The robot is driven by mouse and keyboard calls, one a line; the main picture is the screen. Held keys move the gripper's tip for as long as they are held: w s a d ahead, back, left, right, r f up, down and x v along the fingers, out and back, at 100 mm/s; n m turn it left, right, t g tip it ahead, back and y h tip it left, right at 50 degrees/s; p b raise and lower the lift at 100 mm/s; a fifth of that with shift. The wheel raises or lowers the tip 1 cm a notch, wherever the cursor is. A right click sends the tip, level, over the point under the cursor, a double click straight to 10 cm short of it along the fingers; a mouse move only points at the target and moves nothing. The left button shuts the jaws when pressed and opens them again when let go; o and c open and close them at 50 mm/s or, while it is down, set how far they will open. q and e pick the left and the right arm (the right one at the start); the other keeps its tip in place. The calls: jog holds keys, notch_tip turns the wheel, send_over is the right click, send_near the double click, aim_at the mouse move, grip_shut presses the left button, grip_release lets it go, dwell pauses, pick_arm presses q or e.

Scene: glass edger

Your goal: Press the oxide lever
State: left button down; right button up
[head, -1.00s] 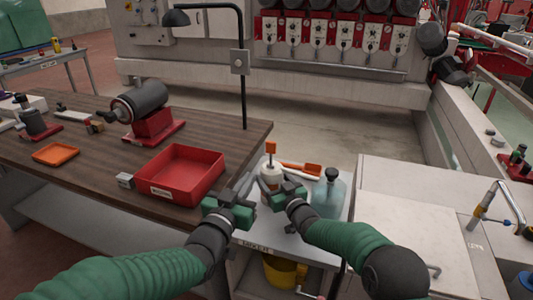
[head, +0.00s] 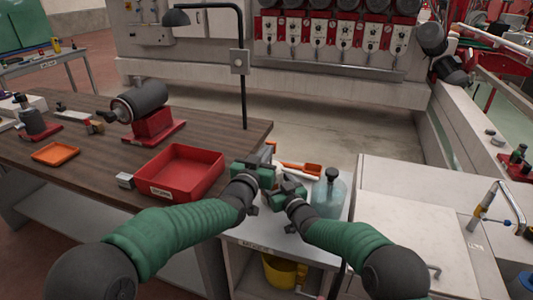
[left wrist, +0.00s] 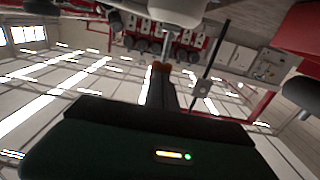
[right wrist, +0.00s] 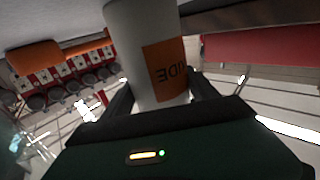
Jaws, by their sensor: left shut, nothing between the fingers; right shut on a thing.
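The white oxide bottle (right wrist: 138,45) fills the upper middle of the right wrist view, with an orange label (right wrist: 165,70) whose letters appear upside down. My right gripper (right wrist: 155,95) is shut on its body, a finger on each side. In the head view my right gripper (head: 280,183) is over the small cart. My left gripper (head: 266,163) is shut and empty, at the bottle's upper part, and hides most of it and its orange lever. In the left wrist view a small orange patch (left wrist: 160,66) shows at the shut fingertips; I cannot tell whether they touch.
A blue-tinted jug (head: 328,195) with a black cap stands right of my right gripper. An orange-and-white tool (head: 305,169) lies behind. The wooden bench with a red tray (head: 180,172) is at the left; a pale cabinet (head: 400,195) is at the right.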

pick_arm(q)
jog(key=shift+w+d+r, duration=0.2)
jog(key=shift+w+r, duration=0.1)
jog(key=shift+w, duration=0.45)
jog(key=r+v, duration=0.2)
jog(key=v, duration=1.1)
jog(key=shift+s+r, duration=0.3)
jog(key=shift+r, duration=0.1)
jog(key=shift+a, duration=0.15)
dwell(1.2)
jog(key=f+t+h, duration=0.1)
jog(key=h, duration=0.2)
jog(key=w+f+t+h, duration=0.1)
jog(key=f+t+h, duration=0.1)
jog(key=h, duration=0.1)
jog(key=w+f+t+h, duration=0.1)
jog(key=h, duration=0.3)
jog(key=shift+d+f, duration=0.2)
jog(key=shift+f, duration=0.2)
